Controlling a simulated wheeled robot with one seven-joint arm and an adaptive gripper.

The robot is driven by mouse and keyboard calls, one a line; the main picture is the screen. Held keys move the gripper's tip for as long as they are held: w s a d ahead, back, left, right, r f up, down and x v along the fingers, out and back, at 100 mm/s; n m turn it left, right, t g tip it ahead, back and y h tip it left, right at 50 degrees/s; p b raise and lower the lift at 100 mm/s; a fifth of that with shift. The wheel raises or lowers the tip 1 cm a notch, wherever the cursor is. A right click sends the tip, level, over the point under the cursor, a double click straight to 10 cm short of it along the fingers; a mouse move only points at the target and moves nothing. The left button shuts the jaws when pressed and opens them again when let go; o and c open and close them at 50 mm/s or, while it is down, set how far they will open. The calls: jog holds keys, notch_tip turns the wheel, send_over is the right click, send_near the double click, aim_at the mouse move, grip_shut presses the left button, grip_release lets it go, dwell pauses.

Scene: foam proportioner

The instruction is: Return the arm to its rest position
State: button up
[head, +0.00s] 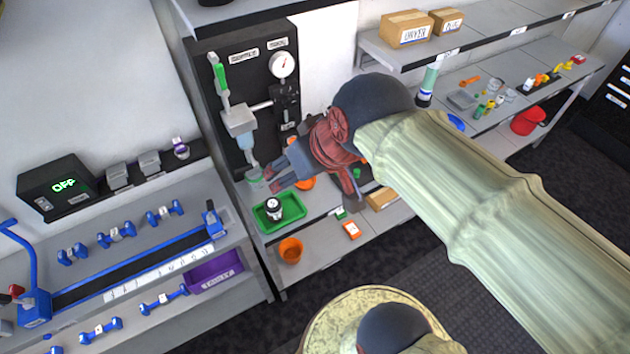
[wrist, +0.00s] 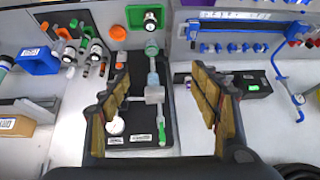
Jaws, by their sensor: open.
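My arm (head: 480,195) reaches in from the right in the head view. My gripper (head: 271,178) is at the proportioner's lower end, close to a clear cup with green in it (head: 255,174); I cannot tell whether they touch. In the wrist view my gripper (wrist: 162,92) has its two tan-padded fingers wide apart, with nothing held between them. The foam proportioner is a black panel (head: 205,60) with a round gauge (head: 283,64), a green-handled valve (head: 220,76) and a grey block above a clear bluish tube (head: 246,140). The panel lies beyond my fingers in the wrist view (wrist: 145,98).
A green tray (head: 259,222) holds a black-and-white jar (head: 273,207). A box reading OFF (head: 60,188) and a blue rack (head: 130,270) are at left. Cardboard boxes (head: 406,28) sit on the upper right shelf.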

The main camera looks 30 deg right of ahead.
jog(key=s+d+f+g, duration=0.1)
jog(key=s+f, duration=0.3)
jog(key=shift+s+f+h, duration=0.2)
jog(key=shift+f+h, duration=0.15)
jog(key=shift+h, duration=0.05)
jog(key=shift+f, duration=0.15)
notch_tip(320, 180, down, 13)
jog(key=b, duration=1.3)
jog(key=shift+r, duration=0.2)
